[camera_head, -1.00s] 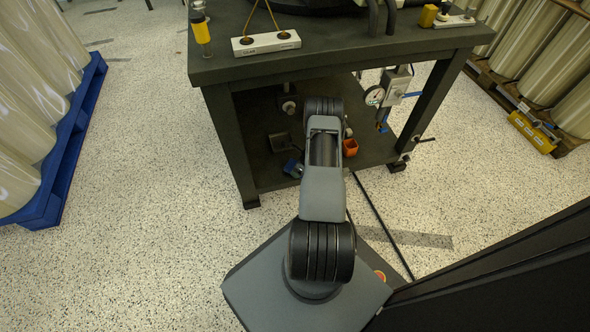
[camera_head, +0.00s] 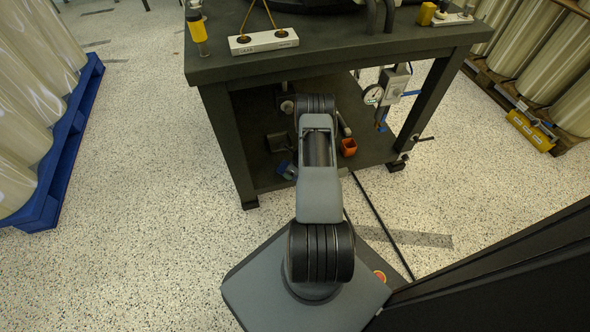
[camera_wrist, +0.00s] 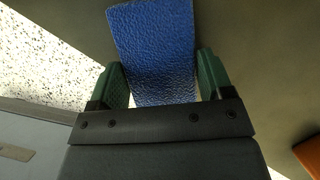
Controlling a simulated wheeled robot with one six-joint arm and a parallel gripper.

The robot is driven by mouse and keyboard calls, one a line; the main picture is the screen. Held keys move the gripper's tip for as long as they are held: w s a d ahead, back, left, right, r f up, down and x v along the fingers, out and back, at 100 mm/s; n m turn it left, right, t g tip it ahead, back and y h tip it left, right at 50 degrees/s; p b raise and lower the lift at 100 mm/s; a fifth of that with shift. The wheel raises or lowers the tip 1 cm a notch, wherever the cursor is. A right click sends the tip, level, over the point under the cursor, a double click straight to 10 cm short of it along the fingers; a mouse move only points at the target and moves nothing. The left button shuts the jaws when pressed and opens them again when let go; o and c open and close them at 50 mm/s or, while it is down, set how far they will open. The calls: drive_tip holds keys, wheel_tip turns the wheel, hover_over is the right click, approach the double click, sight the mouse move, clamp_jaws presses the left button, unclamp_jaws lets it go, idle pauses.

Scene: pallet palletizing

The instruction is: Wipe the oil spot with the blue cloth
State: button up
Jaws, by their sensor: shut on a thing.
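In the wrist view my gripper (camera_wrist: 164,88) is shut on the blue cloth (camera_wrist: 158,45). The cloth sits between the two green fingers and extends beyond them over a dark grey surface. In the head view my arm reaches to the lower shelf (camera_head: 365,158) of the dark workbench, and my gripper is hidden behind it. A small blue patch shows left of the arm there; I cannot tell whether it is the cloth. I cannot make out the oil spot in either view.
An orange open container (camera_head: 348,147) stands on the lower shelf right of my arm. A pressure gauge (camera_head: 373,95) hangs by the bench's right side. The bench top (camera_head: 330,59) overhangs the shelf. Bench legs flank it. A blue pallet (camera_head: 62,165) stands left; the speckled floor between is clear.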

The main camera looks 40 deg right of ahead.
sight(283, 172)
drive_tip(key=shift+w+a+b, duration=0.2)
drive_tip(key=shift+w+a, duration=0.1)
drive_tip(key=shift+a, duration=0.3)
drive_tip(key=shift+w+a+b, duration=0.25)
drive_tip(key=shift+a, duration=0.35)
drive_tip(key=shift+w+a+b, duration=0.2)
drive_tip(key=shift+w+a, duration=0.1)
drive_tip(key=shift+a, duration=0.3)
drive_tip(key=shift+r, duration=0.15)
wheel_tip(283, 172, up, 7)
drive_tip(key=p, duration=0.5)
drive_tip(key=o, duration=0.5)
drive_tip(key=shift+f, duration=0.2)
drive_tip(key=c, duration=0.5)
